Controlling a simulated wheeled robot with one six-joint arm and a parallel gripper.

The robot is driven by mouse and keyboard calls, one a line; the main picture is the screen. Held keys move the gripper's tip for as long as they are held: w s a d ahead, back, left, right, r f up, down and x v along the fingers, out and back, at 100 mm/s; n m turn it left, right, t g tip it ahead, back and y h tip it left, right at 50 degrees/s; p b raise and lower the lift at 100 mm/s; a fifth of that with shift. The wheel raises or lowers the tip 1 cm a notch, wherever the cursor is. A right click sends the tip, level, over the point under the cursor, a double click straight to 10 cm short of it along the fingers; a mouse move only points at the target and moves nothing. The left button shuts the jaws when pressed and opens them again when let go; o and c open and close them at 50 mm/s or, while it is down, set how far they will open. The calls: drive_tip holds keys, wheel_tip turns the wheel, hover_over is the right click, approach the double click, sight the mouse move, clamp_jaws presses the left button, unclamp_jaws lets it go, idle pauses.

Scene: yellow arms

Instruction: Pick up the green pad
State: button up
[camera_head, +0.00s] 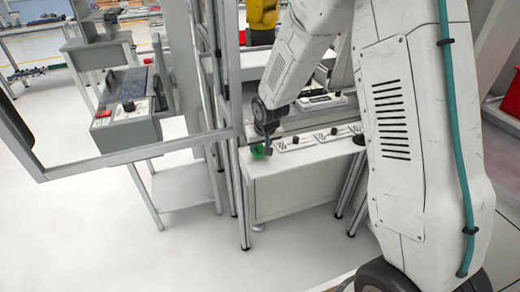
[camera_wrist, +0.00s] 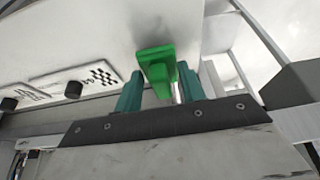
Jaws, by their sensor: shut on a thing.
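The green pad (camera_wrist: 157,66) is a small bright green block, seen at the middle of the wrist view. My gripper (camera_wrist: 160,92) has teal fingers on both sides of it and is shut on it. In the head view the green pad (camera_head: 258,150) shows as a small green patch at the left end of the white bench, beside my gripper (camera_head: 265,148). My wrist partly hides it there. I cannot tell whether the pad touches the bench top.
The white bench (camera_head: 285,182) carries panels with black knobs (camera_head: 295,140) to the right of my gripper. Metal frame posts (camera_head: 228,80) stand close on the left. A grey control box (camera_head: 125,125) is farther left. The floor in front is clear.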

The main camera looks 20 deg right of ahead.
drive_tip(key=shift+v, duration=1.1)
drive_tip(key=s+a+r, duration=0.1)
drive_tip(key=s, duration=1.4)
drive_tip(key=shift+a, duration=0.35)
drive_tip(key=shift+r, duration=0.15)
drive_tip(key=o, duration=0.4)
drive_tip(key=c, duration=0.3)
